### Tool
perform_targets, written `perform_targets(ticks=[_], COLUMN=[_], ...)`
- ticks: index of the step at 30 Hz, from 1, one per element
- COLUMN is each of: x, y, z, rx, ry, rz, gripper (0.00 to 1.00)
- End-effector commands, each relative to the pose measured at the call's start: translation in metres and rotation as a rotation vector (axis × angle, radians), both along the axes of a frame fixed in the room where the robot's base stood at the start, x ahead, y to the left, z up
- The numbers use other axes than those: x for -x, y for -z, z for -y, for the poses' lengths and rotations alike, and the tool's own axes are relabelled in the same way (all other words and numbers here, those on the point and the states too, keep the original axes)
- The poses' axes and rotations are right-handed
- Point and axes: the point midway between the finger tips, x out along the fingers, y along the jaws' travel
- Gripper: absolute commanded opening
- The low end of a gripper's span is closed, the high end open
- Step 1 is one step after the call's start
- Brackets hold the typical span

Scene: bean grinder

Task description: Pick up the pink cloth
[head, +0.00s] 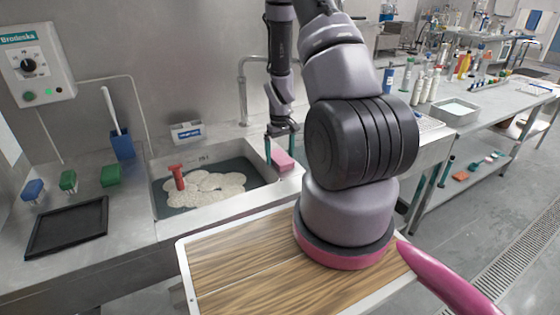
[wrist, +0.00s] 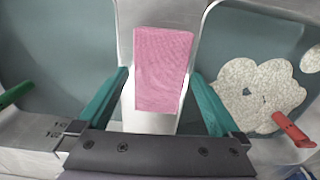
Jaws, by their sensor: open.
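The pink cloth (wrist: 163,68) hangs over the pale divider between two sink basins in the wrist view. In the head view it is a small pink patch (head: 284,161) at the right end of the foamy sink. My gripper (wrist: 158,76) is open, with one teal finger on each side of the cloth. Gaps show between the cloth and both fingers. In the head view my gripper (head: 282,148) points down just above the cloth and hides part of it.
A red-handled tool (head: 178,177) stands in the foam-filled sink (head: 210,208). A faucet (head: 243,90) rises behind it. Brushes, a blue holder (head: 122,146) and a black tray (head: 70,228) are on the left counter. A bench with bottles is at right.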

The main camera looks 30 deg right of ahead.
Motion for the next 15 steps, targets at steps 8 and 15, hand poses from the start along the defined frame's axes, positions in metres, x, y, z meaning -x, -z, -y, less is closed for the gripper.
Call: perform_targets(ticks=[8, 15], x=[-0.0002, -0.0002], y=[-0.0005, -0.0007], z=[0.0002, 0.0002], rx=[0.000, 0.000], ry=[0.001, 0.001], rz=[0.000, 0.000], gripper=[0.58, 0.22])
